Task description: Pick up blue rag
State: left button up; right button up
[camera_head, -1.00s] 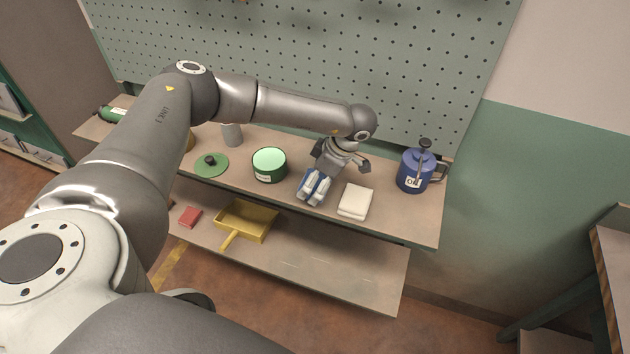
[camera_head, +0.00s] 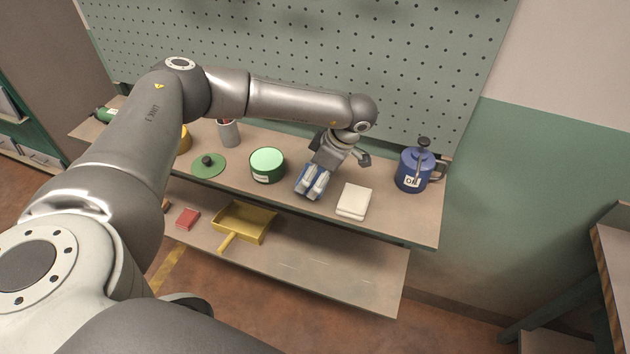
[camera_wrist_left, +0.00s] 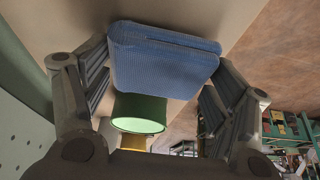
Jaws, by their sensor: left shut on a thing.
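The blue rag (camera_wrist_left: 163,58) is a folded, textured cloth between the two fingers of my left gripper in the left wrist view. In the head view the blue rag (camera_head: 303,185) shows as blue patches around the grey fingertips, over the upper shelf between the green tin and the white folded cloth. My left gripper (camera_head: 313,183) is shut on it, reaching down from the pegboard side. Whether the rag is clear of the shelf is hard to tell. My right gripper is not in view.
The pegboard (camera_head: 420,90) stands behind. A yellow dustpan (camera_head: 244,222) lies on the lower shelf.

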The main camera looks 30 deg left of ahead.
pick_arm(q)
jog(key=s+d+r+b, duration=0.3)
jog(key=s+r+b, duration=0.2)
jog(key=s+r, duration=0.6)
jog(key=shift+s+r, duration=0.15)
jog(key=shift+s, duration=1.2)
jog(key=shift+d, duration=0.1)
